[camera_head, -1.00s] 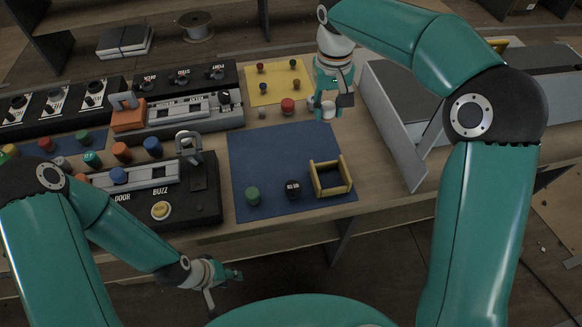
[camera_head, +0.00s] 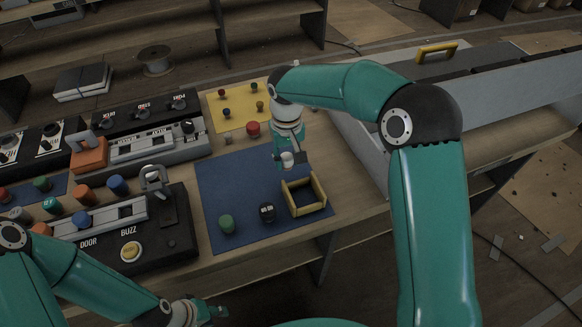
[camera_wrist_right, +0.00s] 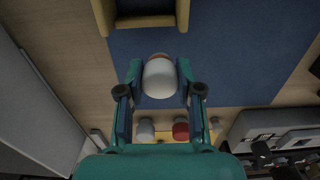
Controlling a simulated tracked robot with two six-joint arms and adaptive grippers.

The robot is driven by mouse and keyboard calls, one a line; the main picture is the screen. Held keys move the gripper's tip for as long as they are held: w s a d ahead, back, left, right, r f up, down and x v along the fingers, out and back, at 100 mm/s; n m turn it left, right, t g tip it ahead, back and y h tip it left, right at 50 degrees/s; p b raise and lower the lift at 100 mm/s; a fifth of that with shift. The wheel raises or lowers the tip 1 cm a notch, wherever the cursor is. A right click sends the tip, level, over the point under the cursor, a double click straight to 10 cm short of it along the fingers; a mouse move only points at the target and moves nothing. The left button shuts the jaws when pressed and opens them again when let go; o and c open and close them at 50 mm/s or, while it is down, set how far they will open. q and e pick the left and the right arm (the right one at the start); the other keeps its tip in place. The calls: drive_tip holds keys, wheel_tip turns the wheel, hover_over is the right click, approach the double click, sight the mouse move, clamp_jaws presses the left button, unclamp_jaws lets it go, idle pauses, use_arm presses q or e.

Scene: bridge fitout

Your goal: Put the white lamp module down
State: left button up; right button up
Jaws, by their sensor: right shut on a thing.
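The white lamp module (camera_head: 287,158) is in my right gripper (camera_head: 291,163), over the upper right part of the blue mat (camera_head: 235,192). In the right wrist view the module (camera_wrist_right: 160,78) sits between the two fingers of the gripper (camera_wrist_right: 160,90), with a reddish edge at its far end. I cannot tell whether its underside touches the mat. The open wooden box (camera_head: 321,205) is just in front of the gripper. My left gripper (camera_head: 208,310) is low, in front of the bench; its fingers are too small to read.
A green knob (camera_head: 227,224) and a black knob (camera_head: 267,211) stand on the blue mat, left of the box. A red button (camera_head: 253,128) stands near the yellow mat (camera_head: 232,98). Control panels (camera_head: 120,235) fill the left. The blue mat's middle is clear.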

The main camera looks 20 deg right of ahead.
sight(288, 158)
drive_tip(key=shift+f, duration=2.35)
drive_tip(key=o, duration=0.9)
drive_tip(key=shift+o, duration=0.2)
wheel_tip(288, 158, up, 12)
drive_tip(key=shift+r, duration=0.1)
